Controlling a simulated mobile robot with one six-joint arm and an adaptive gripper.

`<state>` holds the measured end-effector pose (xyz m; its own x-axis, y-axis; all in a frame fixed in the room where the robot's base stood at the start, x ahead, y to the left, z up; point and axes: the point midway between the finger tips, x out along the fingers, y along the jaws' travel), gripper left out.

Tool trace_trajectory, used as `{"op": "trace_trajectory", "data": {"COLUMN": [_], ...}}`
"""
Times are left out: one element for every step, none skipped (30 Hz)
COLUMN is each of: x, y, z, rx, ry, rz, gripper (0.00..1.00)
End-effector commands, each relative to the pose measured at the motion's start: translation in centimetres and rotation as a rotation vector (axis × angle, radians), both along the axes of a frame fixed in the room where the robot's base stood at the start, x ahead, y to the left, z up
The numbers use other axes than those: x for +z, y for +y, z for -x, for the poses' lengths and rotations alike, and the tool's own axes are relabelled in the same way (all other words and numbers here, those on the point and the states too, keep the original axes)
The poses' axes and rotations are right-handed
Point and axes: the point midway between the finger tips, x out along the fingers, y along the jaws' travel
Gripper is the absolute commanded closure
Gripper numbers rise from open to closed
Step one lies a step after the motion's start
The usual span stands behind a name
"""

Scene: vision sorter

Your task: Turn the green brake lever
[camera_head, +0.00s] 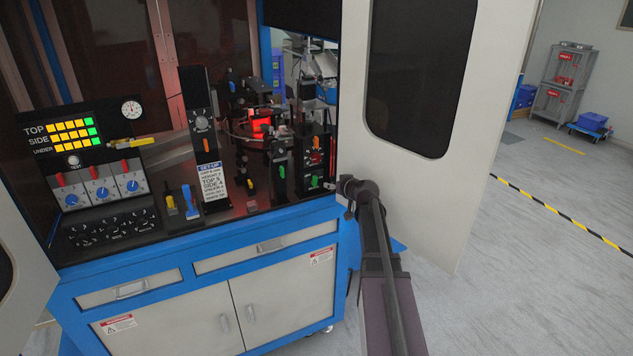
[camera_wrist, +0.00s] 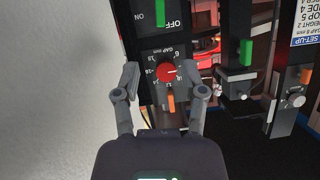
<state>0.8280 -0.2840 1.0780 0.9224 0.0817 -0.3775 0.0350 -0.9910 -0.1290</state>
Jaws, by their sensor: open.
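A green lever (camera_wrist: 245,53) stands on a black upright panel right of my gripper in the wrist view. In the head view a green lever (camera_head: 281,171) shows low on a black post inside the cabinet. I see no brake label on it. A second green piece, the ON/OFF switch (camera_wrist: 160,13), is on the panel ahead of my gripper; it also shows in the head view (camera_head: 315,181). My gripper (camera_wrist: 166,86) is open and empty, its fingers either side of a red gap knob (camera_wrist: 167,72) and an orange lever (camera_wrist: 171,103). I cannot tell if they touch.
A pale open door (camera_head: 445,185) stands to the right of the cabinet opening. More posts with knobs and an orange-handled lever (camera_wrist: 305,75) are right of the green lever. Blue and yellow levers (camera_head: 190,202) and a control panel (camera_head: 90,175) are further left in the head view.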

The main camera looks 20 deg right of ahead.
Motion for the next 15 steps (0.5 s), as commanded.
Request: {"op": "trace_trajectory", "data": {"x": [0.0,0.0,0.0,0.0,-0.1,-0.1,-0.1,-0.2,-0.3,-0.3,-0.4,-0.6,-0.7,-0.8,-1.0], "y": [0.0,0.0,0.0,0.0,0.0,0.0,0.0,0.0,0.0,0.0,0.0,0.0,0.0,0.0,0.0], "z": [0.0,0.0,0.0,0.0,0.0,-0.1,-0.2,-0.3,-0.4,-0.6,-0.8,-1.1,-1.3,-1.6,-2.0], "rx": [0.000,0.000,0.000,0.000,0.001,0.001,0.001,0.001,0.001,0.001,0.001,0.000,0.000,0.000,0.000], "ry": [0.001,0.001,0.001,0.001,0.001,0.001,0.001,0.002,0.002,0.002,0.001,0.001,0.001,0.001,0.001], "rz": [0.000,0.000,0.000,0.000,0.000,0.000,0.000,0.000,0.000,0.000,0.000,0.000,0.000,0.000,0.000], "gripper": [0.46,0.46,0.46,0.46,0.46,0.46,0.46,0.46,0.46,0.46,0.46,0.46,0.46,0.46,0.46]}}
